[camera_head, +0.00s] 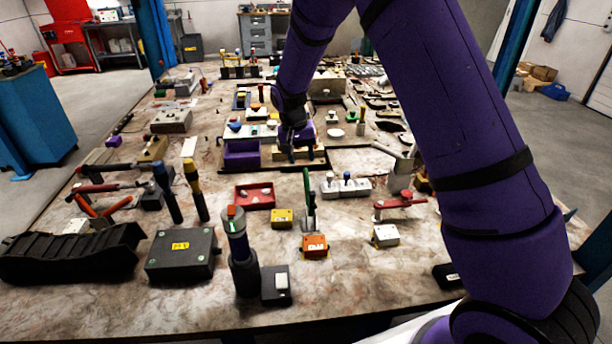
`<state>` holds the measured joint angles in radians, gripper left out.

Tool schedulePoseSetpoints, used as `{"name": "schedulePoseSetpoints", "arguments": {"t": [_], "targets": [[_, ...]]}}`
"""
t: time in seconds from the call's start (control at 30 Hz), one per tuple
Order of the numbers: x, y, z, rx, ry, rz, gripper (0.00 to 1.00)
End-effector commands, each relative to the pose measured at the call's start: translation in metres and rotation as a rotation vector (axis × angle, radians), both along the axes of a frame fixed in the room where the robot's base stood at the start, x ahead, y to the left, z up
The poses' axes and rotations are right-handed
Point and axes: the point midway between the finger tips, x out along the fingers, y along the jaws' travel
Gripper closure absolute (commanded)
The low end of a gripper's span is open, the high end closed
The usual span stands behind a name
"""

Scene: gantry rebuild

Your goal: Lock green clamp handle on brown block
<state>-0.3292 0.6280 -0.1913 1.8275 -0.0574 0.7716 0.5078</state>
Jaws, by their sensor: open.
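Nearby stand a red tray (255,196), a yellow block (282,218), a grey block with knobs (346,188) and a red-handled clamp (400,202). A tall dark cylinder (240,252) and a black box (181,256) stand front left.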

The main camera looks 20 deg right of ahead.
Motion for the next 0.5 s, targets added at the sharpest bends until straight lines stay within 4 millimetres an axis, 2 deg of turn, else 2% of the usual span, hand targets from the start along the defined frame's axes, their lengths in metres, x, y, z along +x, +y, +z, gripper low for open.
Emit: {"name": "schedulePoseSetpoints", "arguments": {"t": [0.03, 0.2, 0.5], "targets": [[-0.001, -0.002, -0.011, -0.001, 0.004, -0.001, 0.54], [-0.003, -0.007, -0.040, -0.001, 0.004, -0.001, 0.54], [-0.004, -0.012, -0.069, 0.000, 0.002, 0.000, 0.54]]}}
